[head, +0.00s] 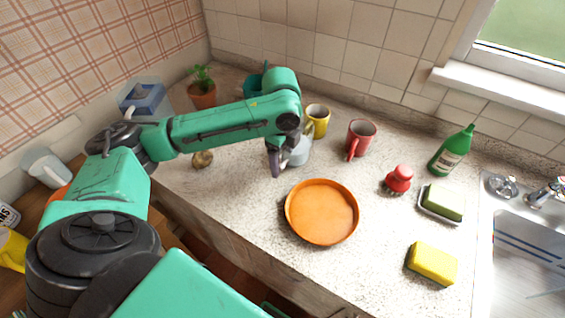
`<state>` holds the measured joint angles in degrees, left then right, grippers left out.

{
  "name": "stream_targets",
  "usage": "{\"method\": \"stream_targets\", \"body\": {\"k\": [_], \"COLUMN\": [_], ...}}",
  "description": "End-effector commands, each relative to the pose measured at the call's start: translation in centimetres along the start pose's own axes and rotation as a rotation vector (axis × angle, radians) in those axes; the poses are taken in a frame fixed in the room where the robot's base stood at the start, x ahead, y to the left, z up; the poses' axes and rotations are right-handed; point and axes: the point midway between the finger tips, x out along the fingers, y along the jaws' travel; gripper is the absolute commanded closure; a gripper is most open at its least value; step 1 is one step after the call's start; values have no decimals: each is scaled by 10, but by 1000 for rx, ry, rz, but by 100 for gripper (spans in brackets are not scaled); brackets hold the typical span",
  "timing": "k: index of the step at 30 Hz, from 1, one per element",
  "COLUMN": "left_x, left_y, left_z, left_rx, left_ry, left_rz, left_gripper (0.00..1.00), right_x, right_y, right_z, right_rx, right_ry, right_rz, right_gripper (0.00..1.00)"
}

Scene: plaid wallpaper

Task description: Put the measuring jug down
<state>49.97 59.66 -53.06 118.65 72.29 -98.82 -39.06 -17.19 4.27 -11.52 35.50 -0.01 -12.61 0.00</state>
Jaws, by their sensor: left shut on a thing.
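My left gripper (276,161) is over the worktop, behind the orange plate, and shut on a pale grey, see-through vessel, the measuring jug (300,152). The gripper and wrist hide much of the jug, and its handle and markings cannot be made out. The jug looks upright and low over the worktop (240,190); I cannot tell whether its base touches. My right gripper is not in view.
An orange plate (322,212) lies in front of the jug. A yellow mug (318,118) and a red mug (360,138) stand behind and right. A red-handled brush (398,180), green bottle (452,150), sponge (432,263) and sink (525,262) are further right. Bare worktop lies left of the plate.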

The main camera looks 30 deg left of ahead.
Motion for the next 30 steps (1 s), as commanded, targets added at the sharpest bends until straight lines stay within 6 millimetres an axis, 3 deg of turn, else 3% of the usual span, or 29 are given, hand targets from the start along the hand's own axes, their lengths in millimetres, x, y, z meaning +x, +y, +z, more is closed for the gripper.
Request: {"method": "stream_targets", "body": {"k": [3,12,13,15,23,26,30], "left_x": [13,15,16,16,13,0,-36], "left_y": [0,0,0,0,0,-1,-1], "left_z": [0,0,0,0,0,0,0], "left_rx": [0,1,1,1,1,0,2], "left_ry": [0,0,0,0,0,1,2], "left_rz": [-3,-3,-1,-1,-3,-5,-8], "left_gripper": [100,100,20,0,0,0,0], "right_x": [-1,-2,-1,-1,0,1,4], "right_y": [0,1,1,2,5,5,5], "right_z": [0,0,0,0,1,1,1], "right_rx": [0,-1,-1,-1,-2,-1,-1], "right_ry": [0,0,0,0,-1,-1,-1], "right_rz": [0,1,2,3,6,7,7], "right_gripper": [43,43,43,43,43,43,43]}}
